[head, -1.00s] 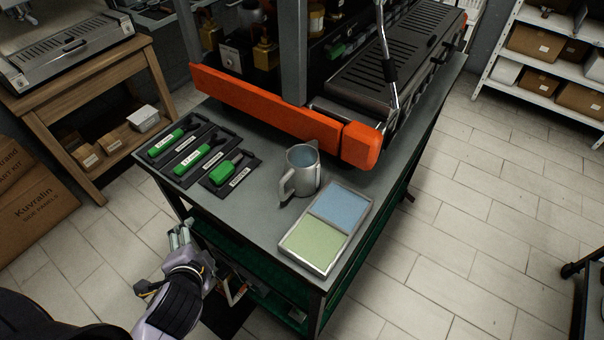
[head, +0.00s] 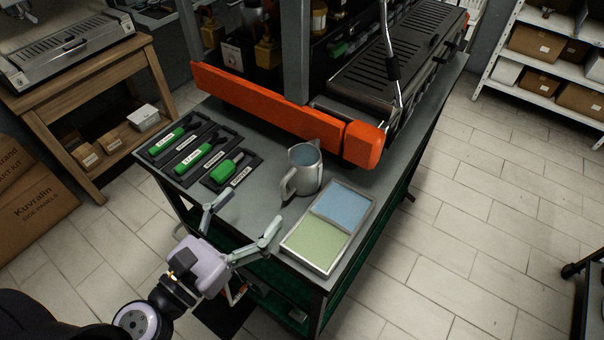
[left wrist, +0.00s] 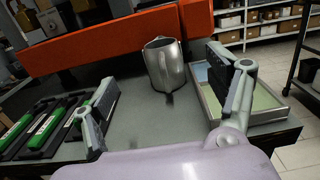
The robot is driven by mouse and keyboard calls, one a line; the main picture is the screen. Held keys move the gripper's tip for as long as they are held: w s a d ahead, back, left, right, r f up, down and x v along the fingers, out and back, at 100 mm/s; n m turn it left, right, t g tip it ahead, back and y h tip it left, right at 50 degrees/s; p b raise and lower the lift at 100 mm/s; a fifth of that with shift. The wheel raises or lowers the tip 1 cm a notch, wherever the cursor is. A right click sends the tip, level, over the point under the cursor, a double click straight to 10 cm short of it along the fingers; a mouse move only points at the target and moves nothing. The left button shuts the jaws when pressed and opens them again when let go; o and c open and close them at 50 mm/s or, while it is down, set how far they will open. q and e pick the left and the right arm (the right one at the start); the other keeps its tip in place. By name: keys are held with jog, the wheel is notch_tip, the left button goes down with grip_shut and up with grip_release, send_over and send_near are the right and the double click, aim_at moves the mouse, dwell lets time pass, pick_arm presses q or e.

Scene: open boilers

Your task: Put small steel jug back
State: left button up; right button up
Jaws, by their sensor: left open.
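The small steel jug (head: 305,170) stands upright on the grey table, its handle towards the front left in the head view. It also shows in the left wrist view (left wrist: 164,64), ahead and between my fingers. My left gripper (head: 241,217) is open and empty at the table's near edge, fingers spread towards the jug and apart from it. In the left wrist view its two fingers (left wrist: 165,105) frame the jug. My right gripper does not show.
A tray with blue and green pads (head: 352,239) lies just right of the jug. Green-handled tools lie in black holders (head: 173,167) at left. The orange bar (head: 268,106) of the opened machine closes off the back. Bare tabletop lies in front of the jug.

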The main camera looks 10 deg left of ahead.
aim_at(286, 177)
pick_arm(q)
jog(key=shift+w+d+f, duration=0.1)
jog(key=shift+w+f, duration=0.2)
jog(key=shift+w, duration=0.15)
jog(key=p+x, duration=0.4)
jog(key=x, duration=0.4)
jog(key=shift+w+p, duration=0.3)
jog(key=shift+w+d+f, duration=0.15)
jog(key=shift+w+d, duration=0.15)
jog(key=shift+w, duration=0.25)
jog(key=x, duration=0.1)
jog(key=p+x, duration=0.1)
jog(key=x, duration=0.1)
jog(key=p+x, duration=0.1)
jog(key=x, duration=0.1)
jog(key=shift+a+f, duration=0.1)
jog(key=shift+f, duration=0.2)
jog(key=shift+w+f, duration=0.1)
jog(key=shift+w, duration=0.05)
jog(key=shift+c, duration=0.4)
jog(key=shift+c, duration=0.7)
jog(key=c, duration=1.6)
